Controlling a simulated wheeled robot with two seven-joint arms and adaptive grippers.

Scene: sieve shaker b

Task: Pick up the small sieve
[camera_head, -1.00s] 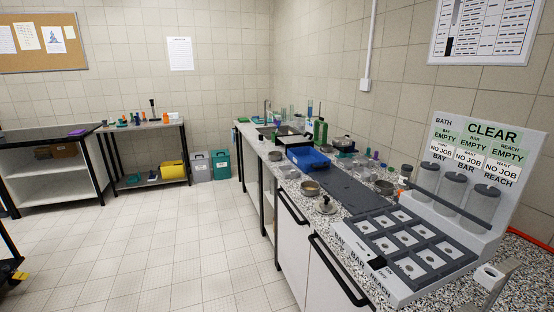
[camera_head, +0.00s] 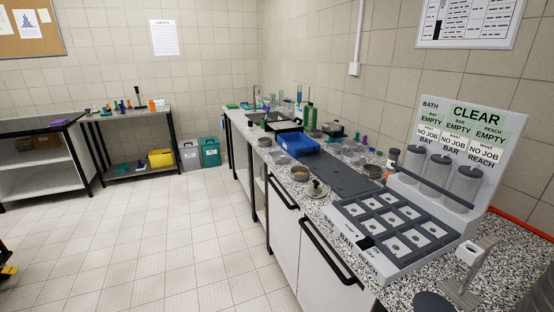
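Several small round pans or sieves stand on the speckled counter (camera_head: 290,190) along the right wall. A brownish round one (camera_head: 300,173) is near the front edge, and a round lid-like piece with a knob (camera_head: 317,188) is beside it. Another round one (camera_head: 265,142) is farther back by the edge, and one more (camera_head: 374,171) is beyond the dark mat. They are too small to tell which is the small sieve.
A grey panel with square slots and three cylinders (camera_head: 400,235) fills the near counter. A metal stand (camera_head: 468,275) is at lower right. The tiled floor (camera_head: 170,240) left of the counter is clear.

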